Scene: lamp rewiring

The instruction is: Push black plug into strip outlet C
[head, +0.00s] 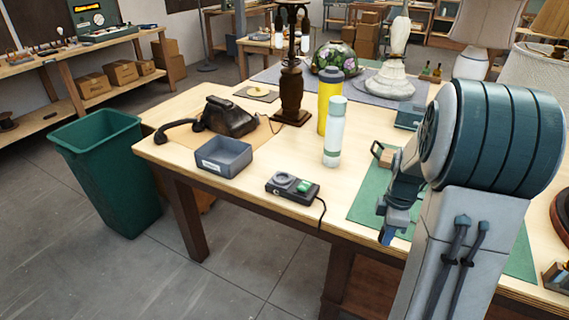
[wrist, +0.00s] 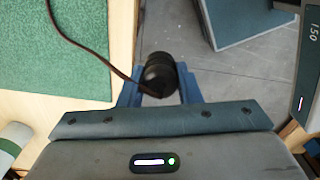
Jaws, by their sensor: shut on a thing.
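The black plug (wrist: 160,74) is between the blue fingers of my gripper (wrist: 159,92) in the wrist view. The gripper is shut on it. A dark brown cord (wrist: 75,42) runs from the plug up and to the left over a green mat. In the head view my gripper (head: 388,236) is low beside the table's front edge, partly covered by my arm; the plug cannot be made out there. I cannot pick out the strip or its outlet C in either view.
On the table are a black device with a green switch (head: 293,187), a grey bin (head: 222,158), a black telephone (head: 228,117), a white-green bottle (head: 334,135) and a yellow bottle (head: 324,105). A dark panel marked 150 (wrist: 308,75) is at right in the wrist view.

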